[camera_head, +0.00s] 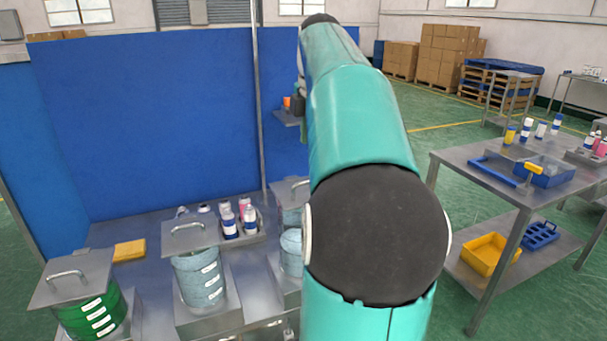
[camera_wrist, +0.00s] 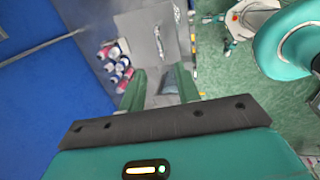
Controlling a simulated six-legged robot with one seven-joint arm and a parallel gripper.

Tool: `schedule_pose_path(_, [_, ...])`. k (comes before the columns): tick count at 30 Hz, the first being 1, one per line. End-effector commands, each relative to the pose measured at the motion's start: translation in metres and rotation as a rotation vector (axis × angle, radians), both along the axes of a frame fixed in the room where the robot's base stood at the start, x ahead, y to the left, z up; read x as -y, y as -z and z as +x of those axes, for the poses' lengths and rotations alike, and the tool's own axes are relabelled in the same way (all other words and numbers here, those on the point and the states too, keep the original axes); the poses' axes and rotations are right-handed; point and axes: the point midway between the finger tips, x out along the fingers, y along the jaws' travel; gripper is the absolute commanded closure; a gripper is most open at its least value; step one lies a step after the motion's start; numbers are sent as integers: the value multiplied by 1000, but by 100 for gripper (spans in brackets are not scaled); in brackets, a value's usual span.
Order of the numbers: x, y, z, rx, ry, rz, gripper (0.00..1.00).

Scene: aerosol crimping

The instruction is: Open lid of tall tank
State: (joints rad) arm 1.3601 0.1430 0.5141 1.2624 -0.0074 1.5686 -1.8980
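My gripper (camera_wrist: 160,84) shows in the wrist view with its two green fingers apart and nothing clearly held between them. Beyond the fingers is a grey metal lid (camera_wrist: 144,38) with a handle, and a patch of pale blue shows between the fingertips. In the head view a pale blue tank (camera_head: 291,254) and a grey lid (camera_head: 289,192) behind it are partly hidden by my arm. Another pale blue tank (camera_head: 201,280) has a flat lid (camera_head: 189,238) with a handle on top. I cannot tell which tank is the tall one. The gripper is hidden in the head view.
A green tank (camera_head: 93,316) with a handled lid (camera_head: 72,279) stands at the left. Several bottles (camera_head: 229,222) stand in a rack behind the tanks; they also show in the wrist view (camera_wrist: 117,62). A blue panel (camera_head: 150,120) closes the back. A side table (camera_head: 470,160) stands right.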

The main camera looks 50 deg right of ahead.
Motion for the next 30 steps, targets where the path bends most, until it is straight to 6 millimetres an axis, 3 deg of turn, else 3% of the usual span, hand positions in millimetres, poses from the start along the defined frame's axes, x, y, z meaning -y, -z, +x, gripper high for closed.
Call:
schedule_pose_path(9, [6,64,13,-1,2,2,67])
schedule_pose_path(15, [9,91,19,0,1,0,67])
schedule_pose_path(26, [9,99,20,2,1,-1,67])
schedule_pose_path(27, [9,99,20,2,1,-1,69])
schedule_pose_path(30, [9,98,20,1,1,0,89])
